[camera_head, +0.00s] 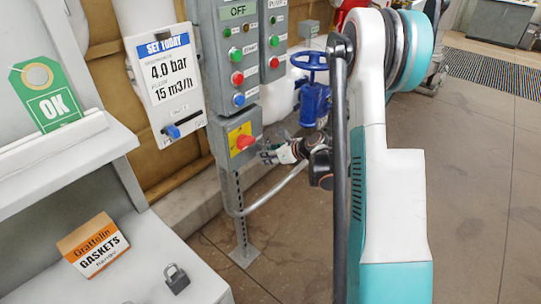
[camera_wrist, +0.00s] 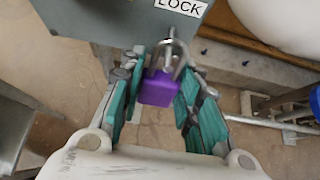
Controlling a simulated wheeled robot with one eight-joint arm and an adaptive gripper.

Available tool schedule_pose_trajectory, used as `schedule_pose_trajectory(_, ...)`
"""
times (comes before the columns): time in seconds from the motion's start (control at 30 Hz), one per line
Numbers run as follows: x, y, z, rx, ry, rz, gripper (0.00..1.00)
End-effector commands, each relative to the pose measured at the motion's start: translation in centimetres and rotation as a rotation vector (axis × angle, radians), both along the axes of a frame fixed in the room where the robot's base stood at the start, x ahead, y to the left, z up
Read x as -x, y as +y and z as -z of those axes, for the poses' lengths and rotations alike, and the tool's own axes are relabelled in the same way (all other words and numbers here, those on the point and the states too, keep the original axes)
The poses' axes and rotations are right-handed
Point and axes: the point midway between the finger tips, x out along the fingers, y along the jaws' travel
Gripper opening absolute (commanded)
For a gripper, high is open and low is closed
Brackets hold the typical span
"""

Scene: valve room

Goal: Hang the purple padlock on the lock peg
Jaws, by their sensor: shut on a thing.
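The purple padlock (camera_wrist: 160,90) is between the green-padded fingers of my gripper (camera_wrist: 163,75) in the wrist view. Its body is held by the fingers, with the grey shackle (camera_wrist: 182,56) pointing up toward the grey box. A small metal peg (camera_wrist: 172,34) shows under the LOCK label, at the top of the shackle. The shackle and peg overlap in the picture; I cannot tell whether the shackle is around the peg or only in front of it. In the head view my gripper (camera_head: 272,155) is beside the control box; the padlock is not clearly visible there.
The grey box (camera_head: 238,143) with a red button stands on a post. A blue valve wheel (camera_head: 310,61) is behind my arm. A gasket box (camera_head: 93,246) and a dark padlock (camera_head: 177,279) sit on the left bench. Floor on the right is clear.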

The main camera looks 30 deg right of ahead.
Motion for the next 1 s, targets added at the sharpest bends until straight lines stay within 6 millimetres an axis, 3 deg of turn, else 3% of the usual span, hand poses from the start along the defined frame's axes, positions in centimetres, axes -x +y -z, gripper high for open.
schedule_pose_trajectory(1.0, -0.66, 0.18, 0.71, 0.001, 0.0, 0.001, 0.1)
